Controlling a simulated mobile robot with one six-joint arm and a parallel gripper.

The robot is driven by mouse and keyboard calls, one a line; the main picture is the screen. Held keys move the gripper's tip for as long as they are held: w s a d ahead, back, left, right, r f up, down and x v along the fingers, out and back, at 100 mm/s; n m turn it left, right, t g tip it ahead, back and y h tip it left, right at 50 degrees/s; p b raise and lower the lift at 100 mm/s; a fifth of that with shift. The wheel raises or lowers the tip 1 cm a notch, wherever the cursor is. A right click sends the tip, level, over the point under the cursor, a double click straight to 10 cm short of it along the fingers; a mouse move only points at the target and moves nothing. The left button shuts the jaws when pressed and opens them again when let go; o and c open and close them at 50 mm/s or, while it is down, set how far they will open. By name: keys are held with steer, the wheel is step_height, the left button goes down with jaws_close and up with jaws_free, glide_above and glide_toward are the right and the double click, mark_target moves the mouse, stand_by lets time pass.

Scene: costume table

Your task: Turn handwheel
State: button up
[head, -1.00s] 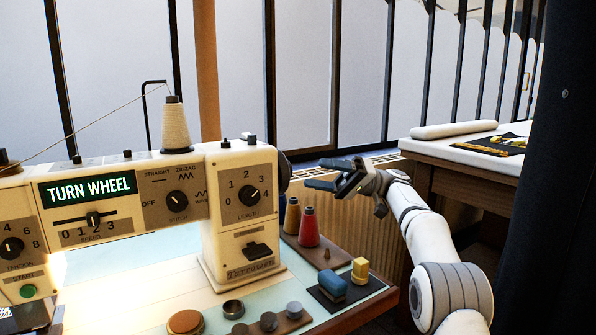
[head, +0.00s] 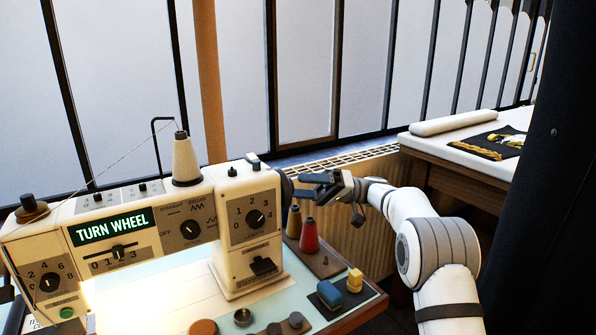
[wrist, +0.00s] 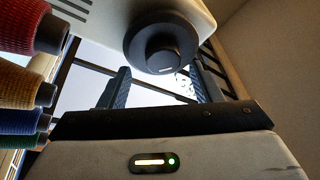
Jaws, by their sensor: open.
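The sewing machine (head: 236,207) stands on the table, and its green display reads TURN WHEEL. Its dark handwheel (head: 286,188) is at the right end of the machine, seen nearly edge-on in the head view. In the wrist view the round black handwheel (wrist: 160,46) with its raised hub shows at the top, beyond and between the fingers. My gripper (head: 306,184) is open and empty, its fingers pointing left toward the handwheel; it also shows in the wrist view (wrist: 163,88). The fingertips are close to the wheel; I cannot tell whether they touch it.
Thread spools, including a red one (head: 309,236), stand just below my gripper and show at the left of the wrist view. A side table (head: 460,150) stands at right.

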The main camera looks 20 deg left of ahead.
steer(key=shift+s+a+r+p, duration=0.2)
steer(key=shift+r+p, duration=0.2)
steer(key=shift+p, duration=0.7)
steer(key=p, duration=0.3)
steer(key=shift+s+a, duration=0.2)
steer(key=shift+s, duration=0.05)
steer(key=shift+s+a+f+p, duration=0.1)
steer(key=shift+s+f+p, duration=0.1)
steer(key=shift+p, duration=0.55)
steer(key=shift+c, duration=0.5)
steer(key=c, duration=0.9)
steer(key=shift+f+b, duration=0.25)
steer(key=shift+b, duration=0.75)
